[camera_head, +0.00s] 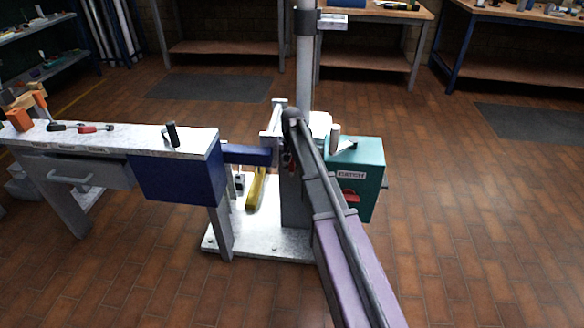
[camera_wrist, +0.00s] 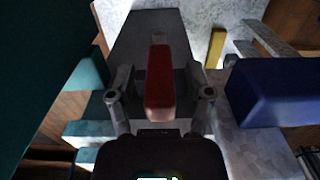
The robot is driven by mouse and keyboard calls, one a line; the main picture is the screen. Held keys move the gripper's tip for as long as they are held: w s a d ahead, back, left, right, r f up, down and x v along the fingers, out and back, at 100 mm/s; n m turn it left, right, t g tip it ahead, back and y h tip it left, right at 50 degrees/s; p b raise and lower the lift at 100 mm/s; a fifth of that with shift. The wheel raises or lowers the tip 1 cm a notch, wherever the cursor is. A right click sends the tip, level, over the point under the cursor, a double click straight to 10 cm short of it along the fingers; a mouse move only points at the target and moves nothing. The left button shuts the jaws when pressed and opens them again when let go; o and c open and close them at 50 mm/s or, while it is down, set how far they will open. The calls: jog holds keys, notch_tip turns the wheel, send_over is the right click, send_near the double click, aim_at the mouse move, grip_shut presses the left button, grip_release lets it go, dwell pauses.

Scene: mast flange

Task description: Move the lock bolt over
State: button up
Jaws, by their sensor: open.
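In the wrist view a red bar-like handle (camera_wrist: 160,82), which looks like the lock bolt's handle, stands out from a grey block (camera_wrist: 140,38). My gripper (camera_wrist: 161,92) is open, with one finger on each side of the red handle. A dark gap shows between the handle and each finger, so it is not clamped. In the head view my arm covers most of this spot on the mast flange. Only a small red piece (camera_head: 290,162) shows beside the grey post; I cannot tell for sure that it is the same handle.
A teal box (camera_head: 368,160) labelled CATCH stands right of the mast (camera_head: 304,60). A dark blue block (camera_head: 180,178) and a bench (camera_head: 135,137) with tools are on the left; the blue block (camera_wrist: 270,90) is close in the wrist view. A yellow bar (camera_head: 256,188) stands on the base plate.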

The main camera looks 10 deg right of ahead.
jog(key=shift+f, duration=0.2)
grip_shut()
jog(key=shift+s+a, duration=0.3)
jog(key=shift+s, duration=0.6)
jog(key=shift+s+a, duration=0.25)
jog(key=shift+s, duration=0.65)
jog(key=shift+s+a, duration=0.3)
jog(key=shift+s, duration=0.6)
grip_release()
jog(key=shift+w, duration=0.2)
